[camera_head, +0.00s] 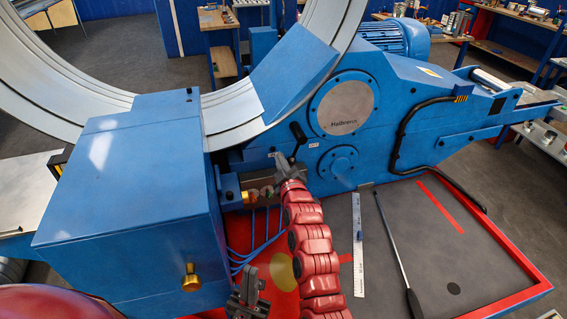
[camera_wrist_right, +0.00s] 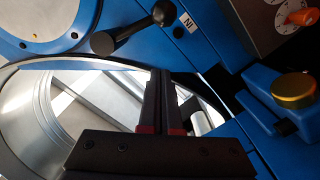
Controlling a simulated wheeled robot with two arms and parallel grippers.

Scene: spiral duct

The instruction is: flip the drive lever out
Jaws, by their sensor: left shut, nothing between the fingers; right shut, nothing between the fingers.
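In the right wrist view the lever (camera_wrist_right: 133,30) runs from a round black hub up and right to a knob, close to a label reading IN. My right gripper (camera_head: 282,164) is just below the lever in the head view. Its dark fingers (camera_wrist_right: 161,75) are shut and empty, with a visible gap to the lever in the wrist view. My left gripper (camera_head: 248,276) is shut and empty, low in the head view, away from the lever.
A big metal ring (camera_head: 235,112) rises at the left, beside a blue box housing (camera_head: 125,205). A brass knob (camera_wrist_right: 293,90) and an orange knob (camera_wrist_right: 303,17) are at the right in the wrist view. A ruler (camera_head: 357,250) and a black-handled rod (camera_head: 395,250) lie on the grey mat (camera_head: 440,255).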

